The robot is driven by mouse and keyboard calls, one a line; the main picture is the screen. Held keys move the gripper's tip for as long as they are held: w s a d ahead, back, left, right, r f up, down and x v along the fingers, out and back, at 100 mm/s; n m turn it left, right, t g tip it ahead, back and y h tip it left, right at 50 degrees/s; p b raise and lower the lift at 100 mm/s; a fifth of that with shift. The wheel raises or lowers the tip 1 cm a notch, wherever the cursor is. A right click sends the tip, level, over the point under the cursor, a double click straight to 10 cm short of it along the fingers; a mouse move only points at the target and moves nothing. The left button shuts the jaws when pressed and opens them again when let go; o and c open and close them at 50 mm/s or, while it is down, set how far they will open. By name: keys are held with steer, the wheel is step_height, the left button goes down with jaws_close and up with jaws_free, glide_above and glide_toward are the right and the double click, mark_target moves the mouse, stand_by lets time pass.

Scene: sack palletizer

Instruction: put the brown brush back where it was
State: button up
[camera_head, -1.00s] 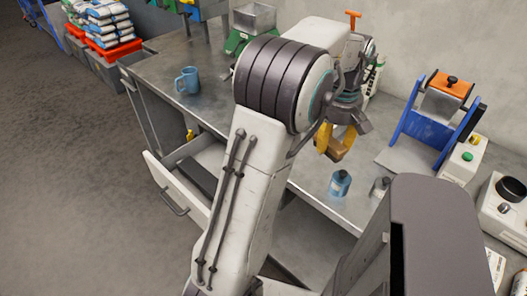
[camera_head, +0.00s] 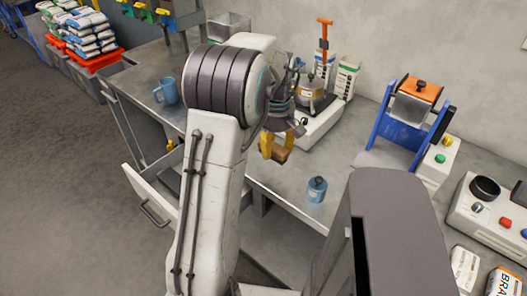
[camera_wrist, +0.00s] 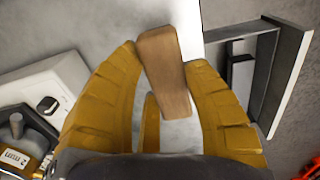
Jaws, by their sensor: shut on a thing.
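My gripper (camera_head: 277,147) has yellow fingers and is shut on the brown brush (camera_wrist: 165,70). In the wrist view the brush is a brown wooden block between the two fingers, and its bristles cannot be made out. In the head view the brush (camera_head: 279,155) shows low between the fingers, above the grey bench (camera_head: 262,178). An open drawer (camera_head: 150,200) juts from the front of the bench, to the left of my arm. The drawer also shows at the upper right of the wrist view (camera_wrist: 290,75).
A blue mug (camera_head: 167,91) stands at the left. A machine with a metal pot (camera_head: 311,90) is behind the gripper. A blue-and-orange device (camera_head: 408,118) stands at the right. Bench surface around the bottle is clear.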

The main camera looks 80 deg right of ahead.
mark_target(264, 161)
steer(key=w+d+f+p, duration=0.1)
steer(key=w+d+p, duration=0.1)
steer(key=d, duration=0.1)
steer(key=shift+w+f, duration=0.4)
steer(key=shift+w+d+f+p, duration=0.4)
steer(key=shift+f+p, duration=0.2)
steer(key=shift+p, duration=0.1)
steer(key=shift+f+p, duration=0.8)
steer(key=shift+p, duration=0.35)
steer(key=shift+f, duration=1.2)
steer(key=shift+f, duration=0.15)
steer(key=o, duration=1.1)
steer(key=shift+o, duration=0.2)
